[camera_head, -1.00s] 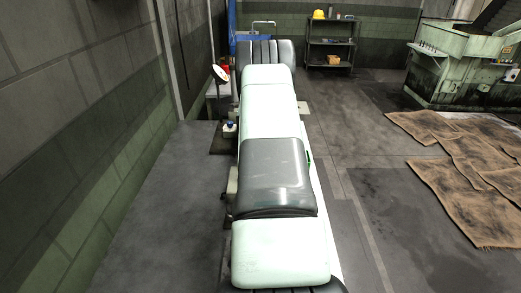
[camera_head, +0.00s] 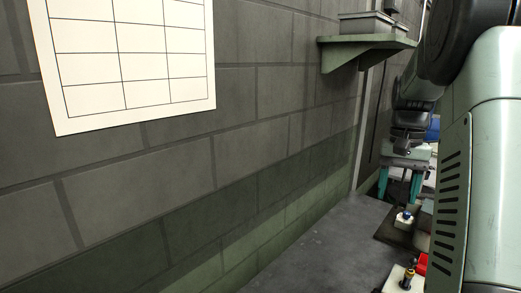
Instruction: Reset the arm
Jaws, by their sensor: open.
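My arm fills the right side of the view, with a large pale green link (camera_head: 495,180) close to the camera and dark joints above and beyond it. My gripper (camera_head: 399,197) hangs farther back, left of that link, with its two teal fingers pointing down and apart. It is open, and I see nothing between the fingers. Part of my arm is cut off by the right and top edges.
A brick wall (camera_head: 240,140) fills the left, with a white gridded sheet (camera_head: 130,55). A wall shelf (camera_head: 365,50) holds a grey box. Floor (camera_head: 320,245) along the wall is clear.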

